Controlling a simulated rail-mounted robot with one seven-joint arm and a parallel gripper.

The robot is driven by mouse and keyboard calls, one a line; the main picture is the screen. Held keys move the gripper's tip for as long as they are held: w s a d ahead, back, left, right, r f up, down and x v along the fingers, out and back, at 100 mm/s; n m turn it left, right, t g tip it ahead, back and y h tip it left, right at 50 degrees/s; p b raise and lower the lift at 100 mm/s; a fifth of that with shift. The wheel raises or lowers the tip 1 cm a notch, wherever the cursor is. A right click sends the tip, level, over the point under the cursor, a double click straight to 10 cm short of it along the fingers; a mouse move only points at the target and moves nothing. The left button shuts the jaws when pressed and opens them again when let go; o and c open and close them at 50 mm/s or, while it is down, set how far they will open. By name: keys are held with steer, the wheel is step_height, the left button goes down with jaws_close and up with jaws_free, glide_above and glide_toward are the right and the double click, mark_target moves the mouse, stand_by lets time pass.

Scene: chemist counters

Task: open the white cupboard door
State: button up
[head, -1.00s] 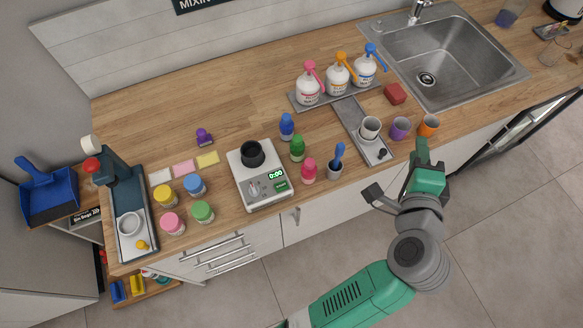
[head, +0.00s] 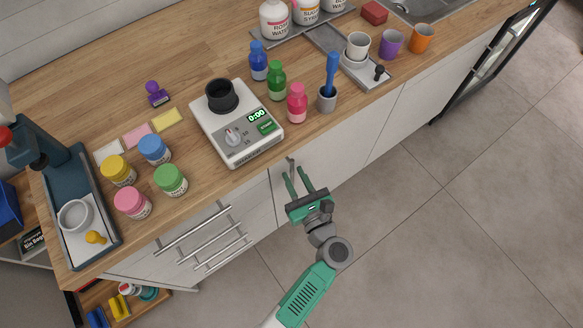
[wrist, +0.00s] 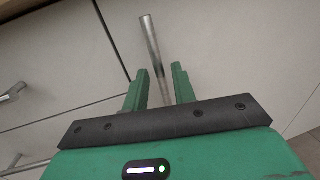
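The white cupboard door (head: 345,158) is under the counter, right of the drawers, and looks closed. Its short metal bar handle (head: 290,165) is near the door's left edge. My gripper (head: 301,178) is in front of the door, with its fingers pointing at it. In the wrist view the handle (wrist: 152,50) runs up between the two green fingers (wrist: 157,82) and past their tips. The fingers are apart, with a gap on both sides of the handle. I cannot tell how deep the handle sits between them.
Drawers with long bar handles (head: 215,240) are left of the door. The counter above holds a scale (head: 236,150), bottles and a cup with a blue pestle (head: 327,100) near its edge. The grey floor (head: 430,240) in front is clear.

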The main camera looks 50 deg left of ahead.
steer(key=shift+x, duration=1.25)
jaws_close()
steer(key=shift+d, duration=0.1)
